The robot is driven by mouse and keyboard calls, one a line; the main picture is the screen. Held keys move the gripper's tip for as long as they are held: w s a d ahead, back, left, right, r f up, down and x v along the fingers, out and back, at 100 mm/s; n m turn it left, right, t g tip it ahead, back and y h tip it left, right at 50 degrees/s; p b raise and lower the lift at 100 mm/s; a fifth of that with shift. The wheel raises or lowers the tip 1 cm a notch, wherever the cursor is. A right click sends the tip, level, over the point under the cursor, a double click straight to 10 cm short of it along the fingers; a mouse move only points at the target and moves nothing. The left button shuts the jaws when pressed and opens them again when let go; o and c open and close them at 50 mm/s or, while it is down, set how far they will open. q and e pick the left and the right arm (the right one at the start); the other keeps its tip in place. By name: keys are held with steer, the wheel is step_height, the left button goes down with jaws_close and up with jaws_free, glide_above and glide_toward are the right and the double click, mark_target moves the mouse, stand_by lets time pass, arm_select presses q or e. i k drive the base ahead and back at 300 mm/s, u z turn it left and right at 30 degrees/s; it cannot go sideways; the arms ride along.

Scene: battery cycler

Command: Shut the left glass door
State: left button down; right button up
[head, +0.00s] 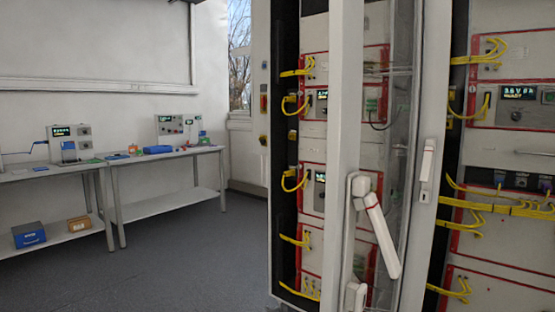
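The left glass door stands ajar on the cycler cabinet. Its pale upright frame (344,110) stands out in the middle of the head view, apart from the pale upright (432,110) to its right. A white lever handle (382,236) with a red mark near its top is on the door frame and tilts out, down to the right. A second white handle (427,168), also with red, sits upright on the right-hand upright. The glass is clear and its edges are hard to make out. Neither of my grippers is in view.
Racks with red-edged panels and yellow cables (480,215) fill the cabinet. Two benches (170,154) with small instruments stand along the left wall. A blue box (28,235) is on a low shelf. The grey floor (190,265) left of the cabinet is clear.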

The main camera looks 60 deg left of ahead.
mark_target(345, 183)
steer(key=u, duration=1.05)
steer(key=i, duration=0.5)
steer(key=u, duration=0.4)
steer(key=k, duration=0.55)
steer(key=z, duration=0.25)
steer(key=i, duration=0.2)
steer(key=z, duration=0.05)
